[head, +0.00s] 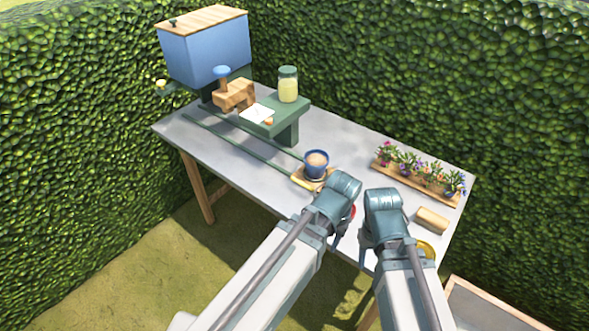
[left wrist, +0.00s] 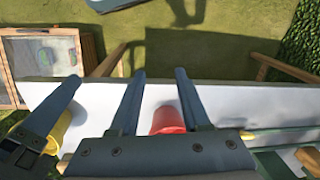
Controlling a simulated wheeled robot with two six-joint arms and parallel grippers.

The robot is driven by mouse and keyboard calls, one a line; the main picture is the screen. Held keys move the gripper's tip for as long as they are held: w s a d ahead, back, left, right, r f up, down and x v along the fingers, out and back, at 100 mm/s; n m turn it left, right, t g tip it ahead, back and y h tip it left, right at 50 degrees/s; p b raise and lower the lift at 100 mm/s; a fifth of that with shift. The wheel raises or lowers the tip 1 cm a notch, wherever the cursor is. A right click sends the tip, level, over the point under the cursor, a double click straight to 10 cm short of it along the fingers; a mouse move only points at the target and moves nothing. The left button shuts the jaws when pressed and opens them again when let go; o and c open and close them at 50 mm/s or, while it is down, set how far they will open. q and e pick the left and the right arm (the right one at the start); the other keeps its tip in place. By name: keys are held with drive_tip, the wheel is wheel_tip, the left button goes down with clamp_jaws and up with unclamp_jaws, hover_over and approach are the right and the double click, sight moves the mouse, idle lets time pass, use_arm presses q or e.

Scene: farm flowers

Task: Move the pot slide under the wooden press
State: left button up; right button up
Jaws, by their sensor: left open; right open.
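The pot slide (head: 301,172) is a small wooden board with a yellow front edge, at the near end of two green rails (head: 240,142). A blue pot (head: 317,168) with brown contents stands on it. The wooden press (head: 233,96), with a blue knob, is at the far end of the rails. My left gripper (left wrist: 160,75) is open and empty, its fingers either side of a red pot (left wrist: 168,118) in the left wrist view; it is apart from the slide. My right gripper (head: 385,250) is open near a yellow pot (head: 426,248); its fingertips are mostly hidden.
A green stand (head: 290,130) with a jar (head: 288,84) and paper (head: 257,112) stands beside the press. A blue hopper (head: 207,52) is behind. A flower tray (head: 420,180) and wooden block (head: 433,219) lie at right. The table between slide and flower tray is clear.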

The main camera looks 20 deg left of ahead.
use_arm(q)
drive_tip(key=w+a+r+n+t+h+p, duration=0.1)
drive_tip(key=w+a+r+n+p, duration=0.25)
drive_tip(key=w+n, duration=0.2)
drive_tip(key=w+a+r+n+p, duration=0.3)
drive_tip(key=w+a+r+n, duration=0.1)
drive_tip(key=w, duration=0.3)
drive_tip(key=n+t+p, duration=0.1)
drive_tip(key=n+p, duration=0.2)
drive_tip(key=n, duration=0.4)
approach(300, 182)
drive_tip(key=shift+h, duration=0.4)
drive_tip(key=f+b, duration=0.2)
drive_tip(key=b, duration=0.2)
drive_tip(key=f+b, duration=0.3)
drive_tip(key=b, duration=0.2)
drive_tip(key=w+f+b, duration=0.1)
drive_tip(key=f+b, duration=0.2)
drive_tip(key=b, duration=0.2)
drive_tip(key=shift+w, duration=0.15)
clamp_jaws()
